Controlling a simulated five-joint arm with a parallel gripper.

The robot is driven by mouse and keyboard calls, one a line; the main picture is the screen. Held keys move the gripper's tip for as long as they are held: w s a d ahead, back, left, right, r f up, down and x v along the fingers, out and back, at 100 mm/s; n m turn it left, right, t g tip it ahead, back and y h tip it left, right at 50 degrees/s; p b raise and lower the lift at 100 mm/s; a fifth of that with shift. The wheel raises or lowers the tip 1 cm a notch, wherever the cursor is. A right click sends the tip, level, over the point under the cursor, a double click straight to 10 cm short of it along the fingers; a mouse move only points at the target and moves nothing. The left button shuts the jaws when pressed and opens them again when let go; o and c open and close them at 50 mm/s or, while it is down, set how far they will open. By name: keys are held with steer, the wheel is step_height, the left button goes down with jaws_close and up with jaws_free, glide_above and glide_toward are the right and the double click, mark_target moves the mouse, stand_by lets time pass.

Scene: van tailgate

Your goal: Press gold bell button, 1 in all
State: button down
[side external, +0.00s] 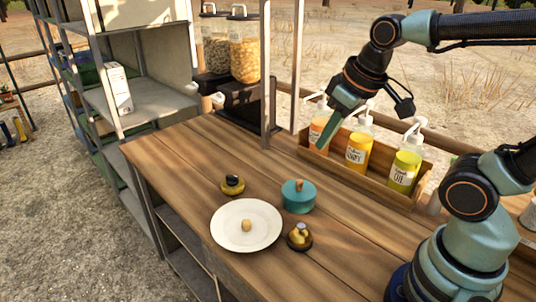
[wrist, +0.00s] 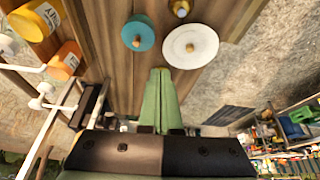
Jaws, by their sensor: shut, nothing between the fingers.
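A small bell (side external: 299,237) with a gold dome on a dark base stands on the wooden table, right of the white plate and in front of the teal pot. It also shows at the top edge of the wrist view (wrist: 180,8). A second small round piece (side external: 232,185), gold below with a black top, sits behind the plate; I cannot make it out in the wrist view. My gripper (side external: 321,144) is shut and empty, pointing down above the back of the table, apart from both pieces. Its green fingers (wrist: 160,72) show in the wrist view.
A teal lidded pot (side external: 298,196) stands between the gripper and the bell. A white plate (side external: 225,240) holds a small tan piece. A wooden crate (side external: 372,184) with several pump bottles lines the back edge. Jars (side external: 243,55) stand at the far corner. The left table corner is clear.

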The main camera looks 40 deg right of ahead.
steer(key=a+f+n+g, duration=0.1)
steer(key=f+n+g, duration=0.1)
steer(key=g, duration=0.1)
steer(key=n+g+h, duration=0.1)
steer(key=n+g, duration=0.7)
steer(key=g, duration=0.1)
glide_above(301, 227)
steer(key=w, duration=0.1)
step_height(301, 227, down, 6)
steer(key=shift+f, duration=0.25)
steer(key=shift+d, duration=0.1)
steer(key=shift+f, duration=4.4)
steer(key=shift+f, duration=0.15)
steer(key=shift+f, duration=0.3)
